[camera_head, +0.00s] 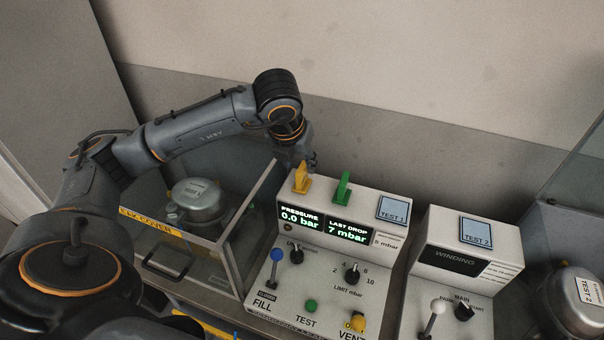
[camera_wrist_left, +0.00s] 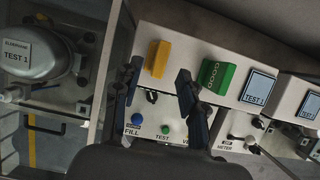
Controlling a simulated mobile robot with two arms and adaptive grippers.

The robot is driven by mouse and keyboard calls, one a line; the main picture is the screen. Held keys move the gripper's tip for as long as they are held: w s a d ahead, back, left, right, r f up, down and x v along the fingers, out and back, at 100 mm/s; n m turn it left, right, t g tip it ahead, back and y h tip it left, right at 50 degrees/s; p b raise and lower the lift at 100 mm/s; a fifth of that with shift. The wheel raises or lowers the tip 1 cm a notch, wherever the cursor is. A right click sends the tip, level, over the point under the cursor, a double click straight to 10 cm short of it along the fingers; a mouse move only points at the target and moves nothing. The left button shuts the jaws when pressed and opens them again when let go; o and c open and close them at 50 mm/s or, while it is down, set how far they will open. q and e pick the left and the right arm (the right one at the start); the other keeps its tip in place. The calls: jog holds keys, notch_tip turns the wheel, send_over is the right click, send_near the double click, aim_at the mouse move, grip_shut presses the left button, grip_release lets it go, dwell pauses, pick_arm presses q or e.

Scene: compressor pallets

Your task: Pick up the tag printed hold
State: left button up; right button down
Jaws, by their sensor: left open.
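A yellow tag (camera_head: 301,180) stands upright on top of the left test console (camera_head: 318,232); no print on it is legible. A green tag (camera_head: 342,187) stands to its right; in the left wrist view this green tag (camera_wrist_left: 216,76) reads what looks like GOOD. My left gripper (camera_head: 305,160) is just above and behind the yellow tag. In the left wrist view the fingers of my left gripper (camera_wrist_left: 158,88) are spread and empty, with the yellow tag (camera_wrist_left: 159,59) ahead, between their directions. My right gripper is not in view.
A clear cover box (camera_head: 245,235) with a compressor (camera_head: 199,202) inside stands left of the console. A TEST 1 plate (camera_head: 393,209) is right of the green tag. A WINDING console (camera_head: 455,262) and another compressor (camera_head: 577,300) are further right. A wall (camera_head: 420,140) rises behind.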

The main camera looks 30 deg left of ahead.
aim_at(301, 169)
pick_arm(q)
jog(key=shift+w+f, duration=0.15)
jog(key=shift+f, duration=0.25)
jog(key=p+x, duration=0.3)
jog(key=x, duration=0.1)
jog(key=shift+w+a+f, duration=0.15)
jog(key=shift+f, duration=0.1)
jog(key=shift+w+f, duration=0.15)
jog(key=shift+f, duration=0.25)
jog(key=shift+c, duration=0.6)
grip_shut()
